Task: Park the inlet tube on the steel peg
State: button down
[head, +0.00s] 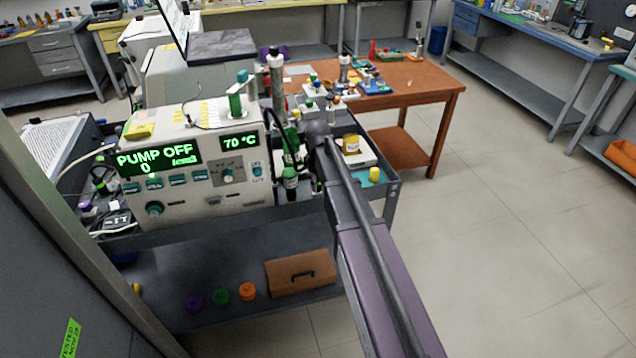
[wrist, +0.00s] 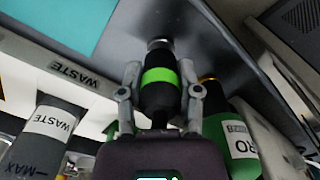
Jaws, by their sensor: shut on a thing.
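In the wrist view my gripper (wrist: 160,70) is shut on a black grip with a bright green band, which I take to be the end of the inlet tube (wrist: 158,98). A small round steel piece, probably the peg (wrist: 160,43), shows at the far end of the grip against a grey surface. The grip lines up with it, but I cannot tell whether it is seated on it or only close. In the head view my arm reaches to the right side of the pump machine (head: 190,165); the gripper and peg are too small and covered there to make out.
A grey bottle labelled WASTE (wrist: 45,135) stands left of my gripper in the wrist view. A green bottle with a white label (wrist: 225,135) is close on the right.

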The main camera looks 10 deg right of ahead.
jog(key=shift+f+b, duration=0.55)
jog(key=shift+f, duration=0.05)
jog(key=shift+c, duration=1)
grip_release()
jog(key=shift+r, duration=0.1)
notch_tip(320, 180, up, 10)
jog(key=p, duration=0.9)
jog(key=shift+f+p, duration=0.2)
jog(key=shift+p, duration=0.2)
jog(key=shift+m, duration=0.4)
jog(key=s+d+r+p, duration=0.2)
jog(key=d+r+p, duration=0.3)
jog(key=r+p, duration=0.3)
jog(key=s+d+r+p, duration=0.3)
jog(key=d+r+p, duration=0.3)
jog(key=r+p, duration=0.3)
jog(key=shift+s+d+r+p, duration=0.15)
jog(key=shift+s+r+p, duration=0.1)
jog(key=shift+r+p, duration=0.05)
jog(key=shift+s+f, duration=0.1)
